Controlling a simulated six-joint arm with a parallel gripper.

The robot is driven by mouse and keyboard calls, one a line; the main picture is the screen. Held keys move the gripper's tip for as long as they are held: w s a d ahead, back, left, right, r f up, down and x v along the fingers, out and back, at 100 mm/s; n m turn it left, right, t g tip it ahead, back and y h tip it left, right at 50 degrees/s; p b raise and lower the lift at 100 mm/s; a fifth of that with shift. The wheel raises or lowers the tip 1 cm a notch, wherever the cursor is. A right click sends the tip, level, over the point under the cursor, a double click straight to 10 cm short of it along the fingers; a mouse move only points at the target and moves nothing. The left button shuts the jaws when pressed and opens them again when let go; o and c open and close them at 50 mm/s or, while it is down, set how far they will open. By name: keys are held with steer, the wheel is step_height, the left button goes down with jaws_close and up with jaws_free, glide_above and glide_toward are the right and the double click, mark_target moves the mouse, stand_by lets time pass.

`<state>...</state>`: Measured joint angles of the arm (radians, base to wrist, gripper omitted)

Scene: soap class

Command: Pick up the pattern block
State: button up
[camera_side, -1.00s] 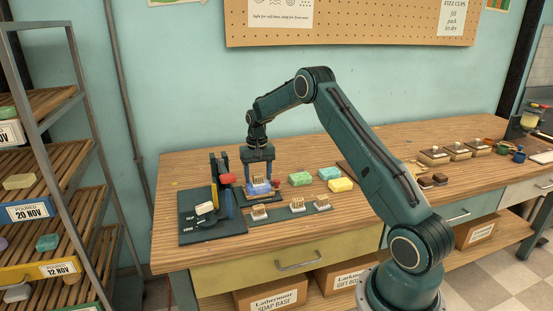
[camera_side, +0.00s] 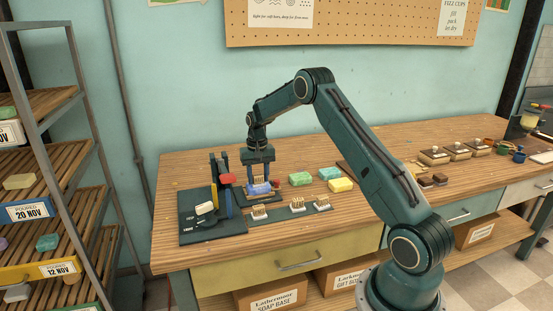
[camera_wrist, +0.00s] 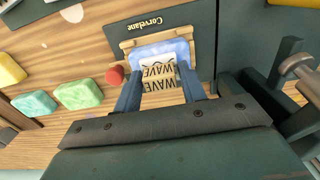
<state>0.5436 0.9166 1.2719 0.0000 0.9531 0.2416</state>
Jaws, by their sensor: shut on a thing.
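My gripper (camera_side: 259,189) is shut on the pattern block (camera_wrist: 159,74), a small light wooden block marked WAVE in the wrist view. My fingers (camera_wrist: 160,97) hold its two sides. In the side view the block shows as a small tan patch between the fingers, just above a blue soap bar (camera_side: 260,189). In the wrist view the soap (camera_wrist: 178,47) sits in a wooden cradle (camera_wrist: 125,48) on a dark mat, beyond the block. Whether the block touches the soap is unclear. The block's underside is hidden.
A dark press stand with a red-topped blue post (camera_side: 228,205) is close on the left. Small brush-like blocks (camera_side: 297,204) on grey pads stand in front. Green (camera_side: 300,179) and yellow (camera_side: 341,185) soaps lie to the right. A small red round thing (camera_wrist: 115,75) is beside my gripper.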

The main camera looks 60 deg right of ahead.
mark_target(258, 175)
steer(key=shift+r, duration=0.1)
step_height(258, 175, up, 20)
stand_by(0.7)
steer(key=shift+s, duration=0.1)
stand_by(0.6)
steer(key=s+a+f+m, duration=0.4)
steer(key=s+a+m, duration=0.2)
steer(key=s+m, duration=0.3)
steer(key=shift+s+a, duration=0.2)
steer(key=shift+s, duration=0.45)
step_height(258, 175, down, 16)
steer(key=shift+r, duration=0.15)
stand_by(0.3)
